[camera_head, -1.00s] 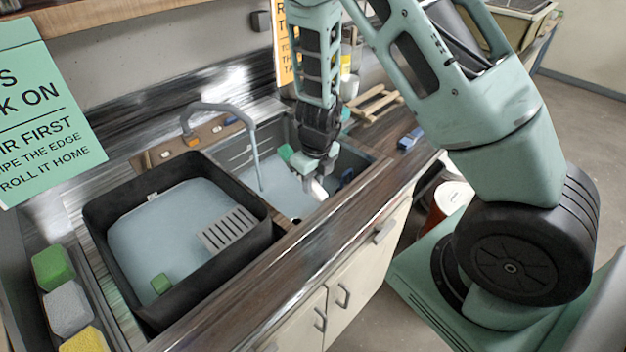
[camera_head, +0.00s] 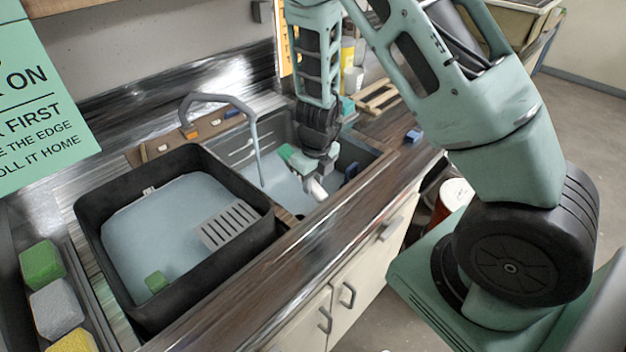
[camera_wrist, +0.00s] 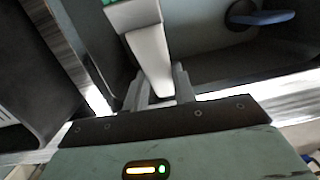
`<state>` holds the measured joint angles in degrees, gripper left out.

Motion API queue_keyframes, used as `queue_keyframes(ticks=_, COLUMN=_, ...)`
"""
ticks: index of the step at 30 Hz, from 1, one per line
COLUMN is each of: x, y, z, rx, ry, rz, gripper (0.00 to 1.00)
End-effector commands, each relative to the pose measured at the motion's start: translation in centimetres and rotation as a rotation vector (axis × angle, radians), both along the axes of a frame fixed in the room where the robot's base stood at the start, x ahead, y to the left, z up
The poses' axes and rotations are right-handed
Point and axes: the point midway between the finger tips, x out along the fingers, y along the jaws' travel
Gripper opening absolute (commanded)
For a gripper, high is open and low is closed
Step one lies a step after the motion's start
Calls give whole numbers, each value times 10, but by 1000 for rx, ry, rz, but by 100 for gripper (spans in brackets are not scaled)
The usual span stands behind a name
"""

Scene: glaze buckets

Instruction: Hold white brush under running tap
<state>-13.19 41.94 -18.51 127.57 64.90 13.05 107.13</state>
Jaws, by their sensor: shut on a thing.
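My gripper (camera_head: 318,176) is shut on the white brush (camera_wrist: 150,45), which lies between its two fingers (camera_wrist: 160,82). The brush has a pale handle and a green part at its far end; its white end (camera_head: 318,191) also shows below the gripper in the head view. The gripper is over the right sink basin (camera_head: 372,150), right of the tap. The grey arched tap (camera_head: 222,98) stands behind the basins. A thin pale vertical line below its spout looks like running water. The brush appears apart from that line, to its right.
A black tub (camera_head: 92,215) of pale water with a slotted grey plate (camera_head: 230,224) and green block stands left. Green, grey and yellow sponges (camera_head: 57,308) lie at lower left. A blue item (camera_wrist: 262,17) is in the basin. A wooden rack (camera_head: 378,98) is behind right.

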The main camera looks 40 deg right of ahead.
Motion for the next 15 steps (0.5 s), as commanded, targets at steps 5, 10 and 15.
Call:
queue_keyframes(ticks=5, x=0, y=0, z=-29, rx=0, ry=0, rz=0, gripper=0)
queue_keyframes(ticks=10, x=0, y=0, z=-49, rx=0, ry=0, rz=0, gripper=0)
queue_keyframes(ticks=15, x=0, y=0, z=-60, rx=0, ry=0, rz=0, gripper=0)
